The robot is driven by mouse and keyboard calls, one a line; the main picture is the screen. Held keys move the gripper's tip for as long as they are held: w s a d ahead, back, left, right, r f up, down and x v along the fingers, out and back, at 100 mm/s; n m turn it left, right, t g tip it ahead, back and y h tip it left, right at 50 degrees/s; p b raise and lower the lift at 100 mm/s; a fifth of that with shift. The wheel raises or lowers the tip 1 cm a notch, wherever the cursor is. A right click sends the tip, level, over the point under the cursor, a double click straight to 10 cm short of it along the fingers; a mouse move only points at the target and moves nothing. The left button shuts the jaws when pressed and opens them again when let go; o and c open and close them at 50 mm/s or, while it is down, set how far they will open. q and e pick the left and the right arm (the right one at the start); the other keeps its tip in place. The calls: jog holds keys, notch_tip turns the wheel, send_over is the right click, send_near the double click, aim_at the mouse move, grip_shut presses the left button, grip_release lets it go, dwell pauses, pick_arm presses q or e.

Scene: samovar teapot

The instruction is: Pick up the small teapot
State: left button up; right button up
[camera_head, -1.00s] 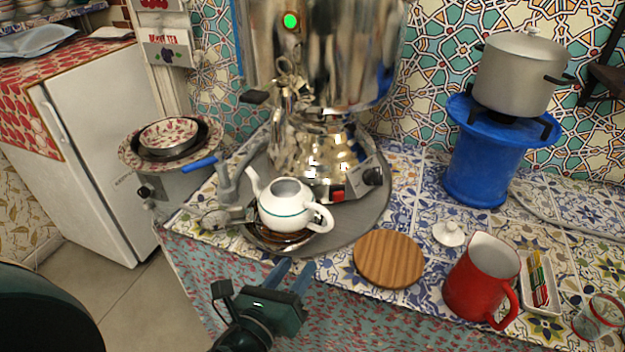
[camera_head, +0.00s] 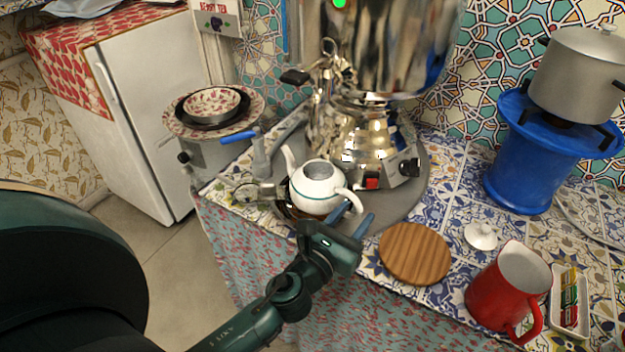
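The small white teapot (camera_head: 316,188) has a thin green band and no lid on it. It stands in a dark saucer-like dish at the front of the round grey tray (camera_head: 408,196), its spout to the left and its handle to the right. My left gripper (camera_head: 353,219) is just in front of the teapot, by its handle. Its two blue fingers are apart with nothing seen between them. I cannot tell whether a finger touches the handle. My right gripper is not in view.
The shiny samovar (camera_head: 362,136) stands right behind the teapot. A blue-handled tap (camera_head: 259,150) is to the left. A round wooden board (camera_head: 414,254), a small white lid (camera_head: 480,236) and a red jug (camera_head: 505,290) are to the right. A blue stand (camera_head: 522,172) carries a pot.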

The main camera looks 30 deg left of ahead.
pick_arm(q)
jog(key=shift+w+d+r, duration=0.1)
jog(key=shift+w+d, duration=0.05)
jog(key=shift+w, duration=0.85)
jog(key=shift+w+d+r, duration=0.1)
jog(key=shift+w+d, duration=0.05)
jog(key=shift+w, duration=0.8)
jog(key=shift+c, duration=0.6)
grip_shut()
